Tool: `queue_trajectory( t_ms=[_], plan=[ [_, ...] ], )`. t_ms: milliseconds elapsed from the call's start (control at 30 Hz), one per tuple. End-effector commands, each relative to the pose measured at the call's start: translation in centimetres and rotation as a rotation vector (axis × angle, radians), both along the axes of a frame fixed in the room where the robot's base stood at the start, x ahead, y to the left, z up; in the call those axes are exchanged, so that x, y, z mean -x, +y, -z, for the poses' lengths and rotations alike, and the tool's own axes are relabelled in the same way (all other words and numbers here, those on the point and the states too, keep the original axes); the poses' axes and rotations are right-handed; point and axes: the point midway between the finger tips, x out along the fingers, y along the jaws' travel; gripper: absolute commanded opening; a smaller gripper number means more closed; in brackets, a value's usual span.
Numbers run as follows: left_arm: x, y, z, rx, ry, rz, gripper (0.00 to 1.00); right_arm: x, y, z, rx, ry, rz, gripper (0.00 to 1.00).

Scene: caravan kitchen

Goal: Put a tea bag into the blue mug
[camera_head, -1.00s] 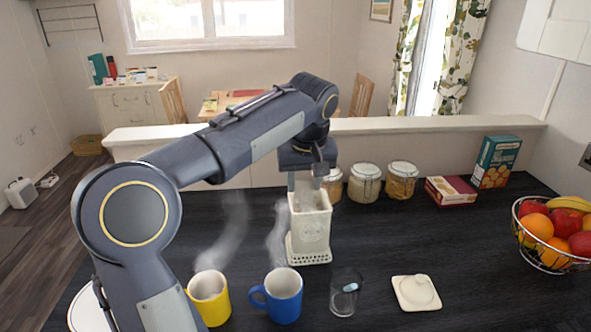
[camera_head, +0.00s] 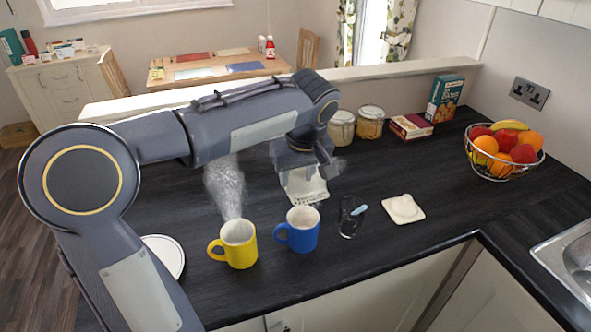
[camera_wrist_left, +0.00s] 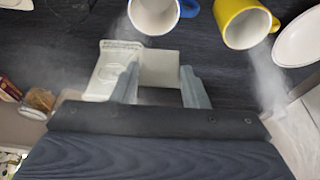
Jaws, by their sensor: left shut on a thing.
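My left gripper (camera_head: 304,184) is above the counter, behind the mugs. In the left wrist view its fingers are shut on a pale square tea bag (camera_wrist_left: 160,68). The cream tea canister (camera_wrist_left: 108,72) stands beside the fingers there; in the head view my arm and gripper largely hide it. The blue mug (camera_head: 303,230) stands upright in front of the gripper, and part of it shows in the left wrist view (camera_wrist_left: 154,14). The gripper is apart from the mug. My right gripper is out of view.
A steaming yellow mug (camera_head: 239,245) stands left of the blue one. A glass (camera_head: 351,216) with a small pale-blue item and the white lid (camera_head: 403,209) are to the right. Jars (camera_head: 370,122), boxes (camera_head: 444,98) and a fruit basket (camera_head: 503,150) are farther off. The front right counter is clear.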

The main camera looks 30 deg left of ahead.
Motion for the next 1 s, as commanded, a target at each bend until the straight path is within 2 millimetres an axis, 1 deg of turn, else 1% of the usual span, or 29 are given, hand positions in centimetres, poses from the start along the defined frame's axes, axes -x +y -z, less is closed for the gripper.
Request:
queue_trajectory(
  t_ms=[33,233,367,600,633,800,1000],
  plan=[
    [0.0,0.0,1.2,-0.001,0.001,0.000,0.20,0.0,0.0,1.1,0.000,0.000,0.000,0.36],
    [0.0,0.0,3.4,0.000,0.000,0.001,0.20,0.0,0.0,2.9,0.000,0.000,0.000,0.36],
    [0.0,0.0,3.9,0.000,-0.001,0.001,0.20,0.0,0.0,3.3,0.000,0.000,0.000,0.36],
    [0.0,0.0,3.8,0.000,-0.001,0.001,0.20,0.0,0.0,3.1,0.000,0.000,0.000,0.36],
    [0.0,0.0,3.8,0.000,-0.001,0.001,0.43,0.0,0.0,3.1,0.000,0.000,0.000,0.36],
    [0.0,0.0,3.8,0.000,-0.001,0.001,0.65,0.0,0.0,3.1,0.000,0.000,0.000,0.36],
    [0.0,0.0,3.8,0.000,-0.001,0.001,0.66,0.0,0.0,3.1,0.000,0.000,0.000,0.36]
  ],
)
